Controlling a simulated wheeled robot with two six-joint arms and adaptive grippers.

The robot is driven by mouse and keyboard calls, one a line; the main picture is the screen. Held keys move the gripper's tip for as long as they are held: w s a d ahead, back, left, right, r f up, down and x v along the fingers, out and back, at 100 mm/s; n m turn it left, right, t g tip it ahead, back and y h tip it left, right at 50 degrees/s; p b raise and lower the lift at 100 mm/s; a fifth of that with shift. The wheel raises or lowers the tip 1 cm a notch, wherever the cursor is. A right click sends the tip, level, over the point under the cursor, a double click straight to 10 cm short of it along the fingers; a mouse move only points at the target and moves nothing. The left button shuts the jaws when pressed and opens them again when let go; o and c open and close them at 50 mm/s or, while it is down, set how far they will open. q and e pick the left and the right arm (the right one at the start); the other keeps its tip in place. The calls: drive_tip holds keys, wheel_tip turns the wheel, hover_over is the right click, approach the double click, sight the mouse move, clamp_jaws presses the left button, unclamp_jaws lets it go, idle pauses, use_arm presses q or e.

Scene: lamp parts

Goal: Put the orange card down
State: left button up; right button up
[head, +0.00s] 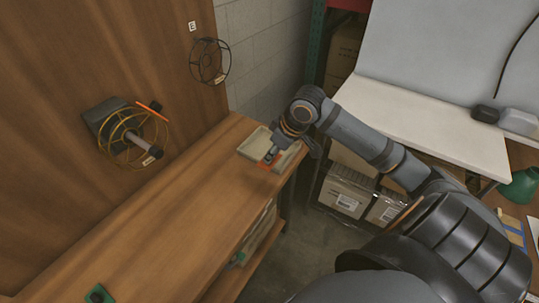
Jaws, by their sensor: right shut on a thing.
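The orange card (265,163) is small and sits at the tip of my right gripper (271,156), over the front edge of a shallow beige tray (252,142). My right gripper is shut on the card. The fingers hide part of it, and I cannot tell whether the card touches the tray. My left gripper is not in view.
The tray stands at the far right end of the wooden bench (170,215), which is mostly clear. A yellow wire cage (158,131) and a dark wire cage (209,62) are on the wooden back panel. A green piece (98,295) lies at the near left.

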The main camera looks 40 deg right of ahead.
sight(266, 150)
drive_tip(key=shift+s+d, duration=0.1)
drive_tip(key=shift+w+d+f, duration=0.15)
drive_tip(key=shift+w+d, duration=0.05)
drive_tip(key=shift+w, duration=0.2)
drive_tip(key=shift+w+d+f, duration=0.15)
drive_tip(key=shift+w, duration=0.2)
drive_tip(key=w+d+f, duration=0.1)
drive_tip(key=w+f, duration=0.2)
drive_tip(key=w+d+f+p, duration=0.1)
drive_tip(key=w+d+f, duration=0.1)
drive_tip(key=w, duration=0.2)
drive_tip(key=w+d+f, duration=0.2)
drive_tip(key=w+f, duration=0.1)
drive_tip(key=shift+w+f, duration=0.35)
drive_tip(key=shift+w, duration=0.05)
drive_tip(key=shift+w+d+f, duration=0.1)
drive_tip(key=shift+f, duration=0.1)
drive_tip(key=shift+w+f+p, duration=0.15)
drive_tip(key=shift+f+p, duration=0.2)
wheel_tip(266, 150, down, 2)
drive_tip(key=shift+f+p, duration=0.2)
drive_tip(key=shift+p, duration=0.15)
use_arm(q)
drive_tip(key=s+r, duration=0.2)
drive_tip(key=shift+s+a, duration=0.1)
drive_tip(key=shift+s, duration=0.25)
use_arm(e)
drive_tip(key=shift+f, duration=0.15)
drive_tip(key=shift+f, duration=0.1)
